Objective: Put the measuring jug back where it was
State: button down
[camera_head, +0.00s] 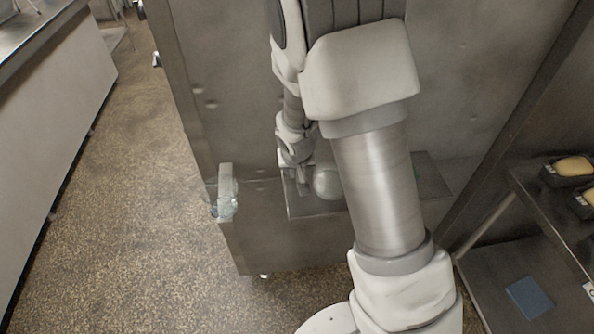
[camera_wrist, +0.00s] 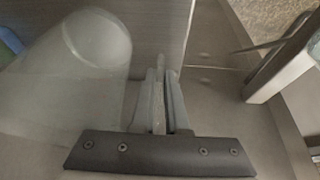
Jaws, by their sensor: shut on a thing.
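The measuring jug is a clear, pale, rounded vessel (camera_head: 327,184) beside my gripper (camera_head: 303,184), over a dark metal surface (camera_head: 316,207). In the wrist view the jug (camera_wrist: 75,75) fills the left side, large and see-through. My gripper (camera_wrist: 162,85) has its fingers close together at the jug's right side, shut on a thin part that looks like its handle. The fingers hide most of that part. My arm covers the area to the right of the jug in the head view. I cannot tell whether the jug touches the surface.
Clear and whitish items (camera_head: 227,188) stand at the left corner of the metal counter (camera_head: 250,225). A tall metal wall (camera_head: 225,90) rises behind. A rack (camera_head: 500,262) at the right holds dark trays with pale dough (camera_head: 574,166) and a blue cloth-like square (camera_head: 529,298). The speckled floor (camera_head: 130,210) at left is clear.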

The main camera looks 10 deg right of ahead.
jog(key=shift+f, duration=0.2)
jog(key=c, duration=0.9)
grip_release()
jog(key=shift+r, duration=0.1)
jog(key=shift+r, duration=0.1)
jog(key=shift+r, duration=0.15)
jog(key=s+d+r, duration=0.2)
jog(key=s+r, duration=0.4)
jog(key=r, duration=0.4)
jog(key=s+d+r, duration=0.2)
jog(key=s+r, duration=0.4)
jog(key=r, duration=0.4)
jog(key=shift+n+t+y, duration=0.3)
jog(key=shift+t+y, duration=0.1)
jog(key=s+r, duration=0.1)
jog(key=s, duration=0.3)
jog(key=s+d+r, duration=0.1)
jog(key=s+r, duration=0.1)
jog(key=s, duration=0.2)
jog(key=s+r, duration=0.2)
jog(key=s, duration=0.2)
jog(key=shift+s+d+r, duration=0.1)
jog(key=shift+d+r, duration=0.15)
jog(key=shift+d, duration=0.1)
